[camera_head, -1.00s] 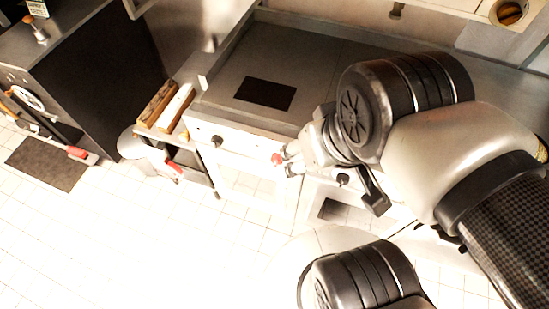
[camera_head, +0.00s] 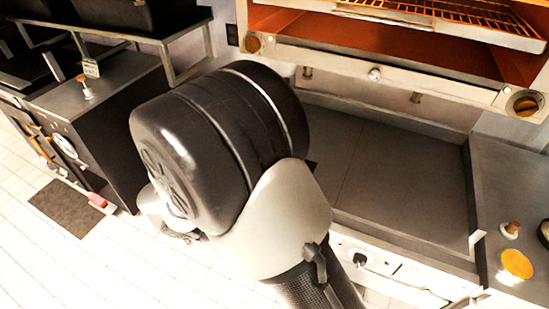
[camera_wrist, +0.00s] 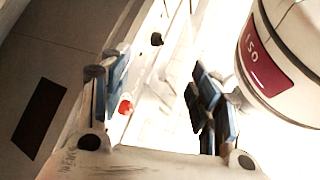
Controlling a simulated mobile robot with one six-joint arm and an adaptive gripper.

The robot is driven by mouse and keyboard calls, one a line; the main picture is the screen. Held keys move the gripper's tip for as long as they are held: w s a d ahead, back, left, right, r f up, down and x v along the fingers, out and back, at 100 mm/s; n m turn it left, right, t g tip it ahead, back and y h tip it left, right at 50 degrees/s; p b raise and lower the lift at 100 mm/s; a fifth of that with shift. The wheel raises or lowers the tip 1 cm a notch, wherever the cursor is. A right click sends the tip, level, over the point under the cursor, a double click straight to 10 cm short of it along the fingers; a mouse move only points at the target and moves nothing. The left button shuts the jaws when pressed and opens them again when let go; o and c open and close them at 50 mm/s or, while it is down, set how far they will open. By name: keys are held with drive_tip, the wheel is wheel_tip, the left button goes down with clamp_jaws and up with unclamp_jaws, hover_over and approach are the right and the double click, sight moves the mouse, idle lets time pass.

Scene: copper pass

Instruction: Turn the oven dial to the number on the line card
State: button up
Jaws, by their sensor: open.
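A white round dial (camera_head: 66,147) is on the front of a dark steel oven (camera_head: 110,115) at the left of the head view. Its numbers are too small to read. A small card on a stand (camera_head: 91,68) stands on top of that unit, its writing also unreadable. My gripper (camera_wrist: 155,88) is open and empty in the wrist view, with blue pads on its fingers. A red knob (camera_wrist: 126,107) shows between the fingers, beyond them, and a black knob (camera_wrist: 156,39) farther up.
A flat griddle top (camera_head: 390,180) lies right of my arm, with a black knob (camera_head: 360,258) on its front. Above is a grill with wooden knobs (camera_head: 525,104). White tiled floor (camera_head: 60,255) is open at left. A dark mat (camera_head: 68,208) lies by the oven.

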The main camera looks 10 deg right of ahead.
drive_tip(key=s+a+f+n+t+p, duration=0.1)
drive_tip(key=a+f+n+t, duration=0.2)
drive_tip(key=f+n+t, duration=0.75)
drive_tip(key=s+a+f+n+t, duration=0.1)
drive_tip(key=a+f+n+t, duration=0.35)
drive_tip(key=f, duration=0.95)
drive_tip(key=w+d+n+b, duration=0.1)
drive_tip(key=w+d+n, duration=0.1)
drive_tip(key=w+d, duration=1)
drive_tip(key=shift+w, duration=1.2)
drive_tip(key=shift+c, duration=0.3)
drive_tip(key=c, duration=1)
drive_tip(key=shift+c, duration=0.2)
